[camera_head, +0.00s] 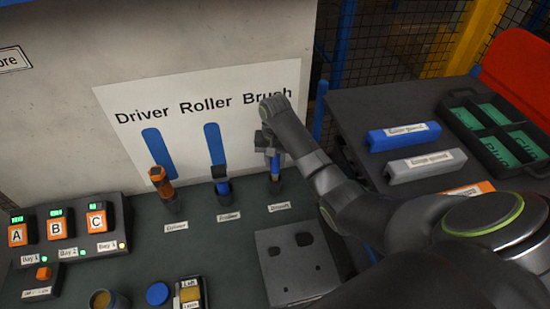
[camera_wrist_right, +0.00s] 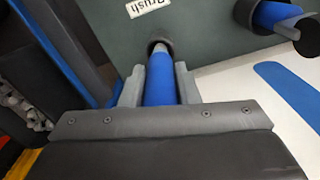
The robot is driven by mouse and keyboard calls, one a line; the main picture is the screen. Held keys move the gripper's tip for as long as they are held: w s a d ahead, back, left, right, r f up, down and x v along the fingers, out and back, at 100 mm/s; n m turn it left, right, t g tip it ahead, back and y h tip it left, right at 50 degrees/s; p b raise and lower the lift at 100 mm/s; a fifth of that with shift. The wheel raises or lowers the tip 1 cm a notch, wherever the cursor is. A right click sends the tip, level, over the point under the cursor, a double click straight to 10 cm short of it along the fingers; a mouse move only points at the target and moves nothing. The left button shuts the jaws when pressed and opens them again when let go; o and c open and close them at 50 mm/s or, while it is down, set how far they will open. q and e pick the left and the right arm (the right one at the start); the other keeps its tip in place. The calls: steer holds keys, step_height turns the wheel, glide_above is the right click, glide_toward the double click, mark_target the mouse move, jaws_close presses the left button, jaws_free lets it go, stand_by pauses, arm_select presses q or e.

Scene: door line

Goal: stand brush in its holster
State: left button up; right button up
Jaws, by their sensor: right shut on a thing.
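The brush (camera_head: 275,164) has a blue handle and stands upright above the holster labelled Brush (camera_head: 275,184). My right gripper (camera_head: 268,142) is shut on the brush. In the right wrist view the blue handle (camera_wrist_right: 160,85) lies between the two grey fingers of my right gripper (camera_wrist_right: 157,84). Its grey lower end reaches the dark round mouth of the holster (camera_wrist_right: 158,44); how deep it sits inside cannot be told. The brush's upper end is hidden by the gripper. My left gripper is not in view.
An orange driver (camera_head: 162,184) and a blue roller (camera_head: 220,177) stand in their holsters to the left. A white board (camera_head: 200,105) is behind. A grey plate with holes (camera_head: 292,262) lies in front. A side table at right holds guards (camera_head: 403,136) and a tray (camera_head: 497,135).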

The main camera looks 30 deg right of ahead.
mark_target(275, 171)
steer(key=shift+f+b, duration=1.05)
steer(key=shift+f, duration=1.55)
steer(key=o, duration=1)
steer(key=shift+o, duration=0.2)
